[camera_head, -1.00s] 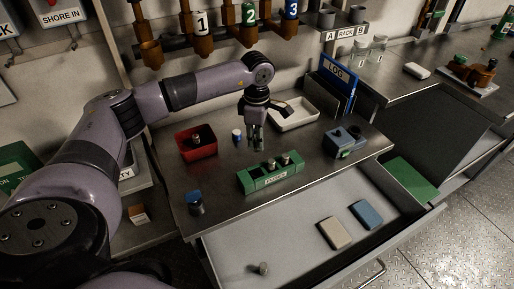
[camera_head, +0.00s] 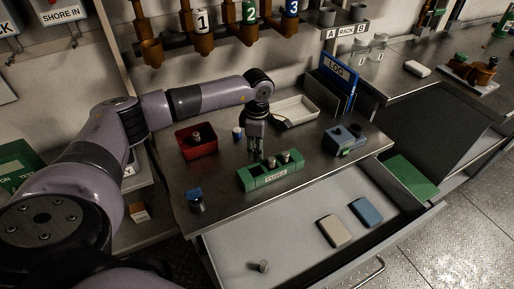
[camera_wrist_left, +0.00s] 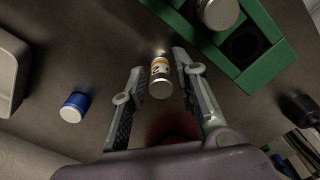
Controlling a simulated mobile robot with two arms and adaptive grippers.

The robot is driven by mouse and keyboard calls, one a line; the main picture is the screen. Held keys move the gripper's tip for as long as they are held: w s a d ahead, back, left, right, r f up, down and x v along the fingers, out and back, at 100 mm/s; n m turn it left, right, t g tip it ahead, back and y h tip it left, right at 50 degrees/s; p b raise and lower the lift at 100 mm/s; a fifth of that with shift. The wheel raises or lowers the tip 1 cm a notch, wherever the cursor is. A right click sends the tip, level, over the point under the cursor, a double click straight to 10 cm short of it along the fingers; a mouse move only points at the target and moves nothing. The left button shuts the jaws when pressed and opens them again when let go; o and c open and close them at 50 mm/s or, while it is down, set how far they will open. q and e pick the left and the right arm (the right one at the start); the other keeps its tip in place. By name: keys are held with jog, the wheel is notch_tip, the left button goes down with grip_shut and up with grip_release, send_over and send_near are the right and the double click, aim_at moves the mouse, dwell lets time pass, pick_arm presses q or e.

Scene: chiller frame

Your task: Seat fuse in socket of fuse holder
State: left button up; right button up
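The green fuse holder (camera_head: 256,184) sits near the worktop's front edge, with two metal-capped fuses in it. In the left wrist view, its green frame (camera_wrist_left: 272,68) shows a dark empty socket (camera_wrist_left: 243,46) beside a capped fuse (camera_wrist_left: 220,12). My left gripper (camera_head: 256,153) points down just behind the holder. In the wrist view its two fingers (camera_wrist_left: 158,62) are apart, with a loose fuse (camera_wrist_left: 160,70) with a white and yellow band between them. Gaps show on both sides of this fuse. It appears upright; the head view mostly hides it. My right gripper is not in view.
A white tray (camera_head: 297,113) lies behind, a blue-grey device (camera_head: 345,140) right. The open drawer (camera_head: 295,238) extends in front.

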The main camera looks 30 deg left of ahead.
pick_arm(q)
jog(key=shift+o, duration=0.7)
jog(key=shift+r, duration=0.15)
